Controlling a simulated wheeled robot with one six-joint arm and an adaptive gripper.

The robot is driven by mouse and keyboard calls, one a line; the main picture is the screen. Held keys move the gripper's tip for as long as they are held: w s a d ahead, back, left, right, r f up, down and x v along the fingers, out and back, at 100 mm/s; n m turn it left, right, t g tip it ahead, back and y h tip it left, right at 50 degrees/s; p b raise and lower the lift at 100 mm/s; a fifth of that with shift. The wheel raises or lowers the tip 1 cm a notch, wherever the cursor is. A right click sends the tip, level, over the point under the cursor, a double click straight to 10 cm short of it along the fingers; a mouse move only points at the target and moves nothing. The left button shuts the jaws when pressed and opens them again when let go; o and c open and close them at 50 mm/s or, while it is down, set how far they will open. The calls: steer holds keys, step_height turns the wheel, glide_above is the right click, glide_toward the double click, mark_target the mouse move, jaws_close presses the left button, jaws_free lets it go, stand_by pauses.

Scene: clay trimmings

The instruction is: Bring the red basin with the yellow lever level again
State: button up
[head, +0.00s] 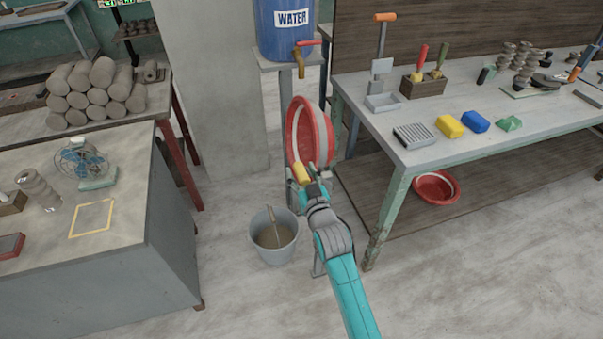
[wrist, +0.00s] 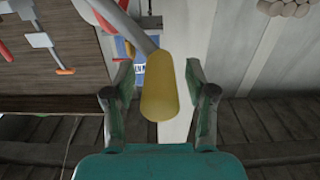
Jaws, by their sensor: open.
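In the wrist view the yellow lever (wrist: 160,95) is a rounded grip on a grey bar, standing between my two fingers with a gap on each side. My gripper (wrist: 159,75) is open around it and does not appear to touch it. In the head view my gripper (head: 308,182) is at the lever, and my wrist hides part of the basin's stand.
A grey bucket (head: 260,245) stands on the floor left of my arm. A blue water barrel (head: 283,38) with a tap is behind the basin. A workbench (head: 440,155) with tools is at right, with another red basin (head: 421,186) on its lower shelf.

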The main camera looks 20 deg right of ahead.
jaws_close()
steer(key=shift+d+r, duration=0.1)
steer(key=shift+d+r+m, duration=0.35)
steer(key=shift+d+m, duration=0.05)
steer(key=d+f+m, duration=0.1)
steer(key=d+m, duration=1.4)
steer(key=d, duration=0.6)
steer(key=shift+d+f, duration=0.15)
jaws_free()
